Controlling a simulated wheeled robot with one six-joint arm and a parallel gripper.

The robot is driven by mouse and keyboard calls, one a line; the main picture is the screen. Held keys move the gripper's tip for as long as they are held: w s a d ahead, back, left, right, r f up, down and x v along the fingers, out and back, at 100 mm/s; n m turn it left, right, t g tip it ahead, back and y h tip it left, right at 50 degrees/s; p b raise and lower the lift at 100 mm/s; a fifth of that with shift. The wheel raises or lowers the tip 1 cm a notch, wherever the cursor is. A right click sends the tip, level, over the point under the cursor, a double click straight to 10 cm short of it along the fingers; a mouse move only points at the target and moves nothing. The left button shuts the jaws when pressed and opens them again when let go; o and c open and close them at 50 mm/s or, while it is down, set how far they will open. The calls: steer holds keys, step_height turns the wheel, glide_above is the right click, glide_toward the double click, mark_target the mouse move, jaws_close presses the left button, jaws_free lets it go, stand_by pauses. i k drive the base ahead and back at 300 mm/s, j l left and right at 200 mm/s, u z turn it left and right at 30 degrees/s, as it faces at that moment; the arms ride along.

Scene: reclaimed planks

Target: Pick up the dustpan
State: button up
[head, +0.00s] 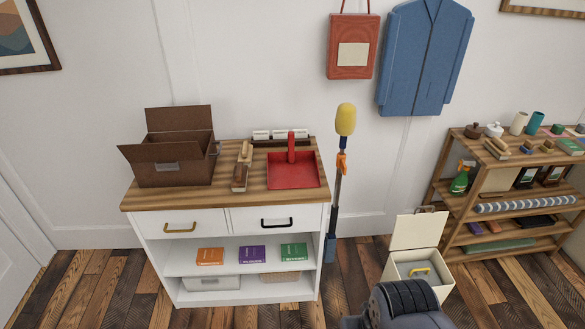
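The red dustpan (293,177) lies on the wooden top of a white cabinet (142,197), toward its right end. Its pan faces the front and its red handle rises at the back, near the wall. Nothing covers it. My gripper's fingers are not in view; only a dark grey rounded part of my arm shows at the bottom edge, right of the cabinet and well below the dustpan.
A hand brush (240,178) lies just left of the dustpan, and a rack with white items (281,136) stands behind it. An open brown box (175,172) fills the left. A yellow-headed duster (346,120) stands right; an open cream box (418,235) is on the floor.

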mark_target(292, 169)
steer(key=i+z, duration=0.45)
steer(key=i, duration=1.15)
